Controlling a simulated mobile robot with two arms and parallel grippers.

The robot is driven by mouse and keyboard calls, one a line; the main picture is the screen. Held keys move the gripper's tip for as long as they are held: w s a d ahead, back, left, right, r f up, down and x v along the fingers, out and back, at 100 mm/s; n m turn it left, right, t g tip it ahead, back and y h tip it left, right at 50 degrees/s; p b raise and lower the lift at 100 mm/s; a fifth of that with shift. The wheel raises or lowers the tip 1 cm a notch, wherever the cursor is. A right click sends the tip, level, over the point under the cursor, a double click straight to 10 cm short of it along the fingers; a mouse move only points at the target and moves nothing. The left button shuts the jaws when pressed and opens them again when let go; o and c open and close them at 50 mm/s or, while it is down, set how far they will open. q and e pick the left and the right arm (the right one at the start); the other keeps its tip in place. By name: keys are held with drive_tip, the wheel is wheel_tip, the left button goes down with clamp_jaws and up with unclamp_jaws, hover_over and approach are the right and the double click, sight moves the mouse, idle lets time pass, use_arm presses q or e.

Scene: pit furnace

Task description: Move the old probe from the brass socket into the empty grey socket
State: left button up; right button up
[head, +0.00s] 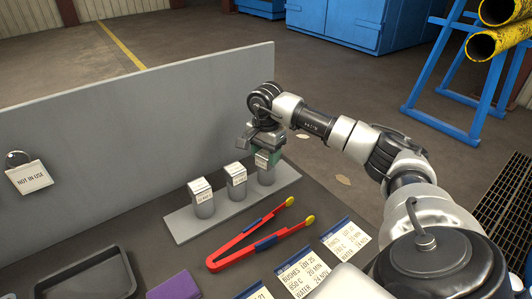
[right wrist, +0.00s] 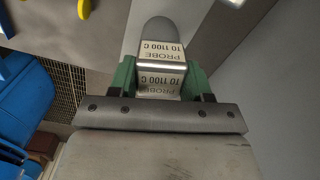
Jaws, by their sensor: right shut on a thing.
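My right gripper (head: 267,158) is shut on the labelled head of the rightmost of three grey cylinders (head: 266,177). In the right wrist view the green fingers (right wrist: 160,84) press both sides of a silver head marked PROBE TO 1100 C (right wrist: 160,55). The cylinder is upright at the right end of a grey strip (head: 180,228); I cannot tell whether it is seated or slightly raised. Two similar cylinders, the middle one (head: 236,187) and the left one (head: 203,204), stand beside it with labelled tops. I cannot make out a brass socket or an empty grey socket. My left gripper is not in view.
Red tongs with yellow tips (head: 240,248) lie in front of the strip. Label cards (head: 303,272), a purple block (head: 174,287) and a black tray (head: 72,277) are nearer. A grey panel (head: 130,135) stands behind, with a NOT IN USE tag (head: 30,178).

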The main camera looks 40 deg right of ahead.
drive_tip(key=o, duration=0.7)
wheel_tip(320, 180, up, 11)
drive_tip(key=p, duration=0.8)
drive_tip(key=shift+f, duration=0.1)
idle(0.5)
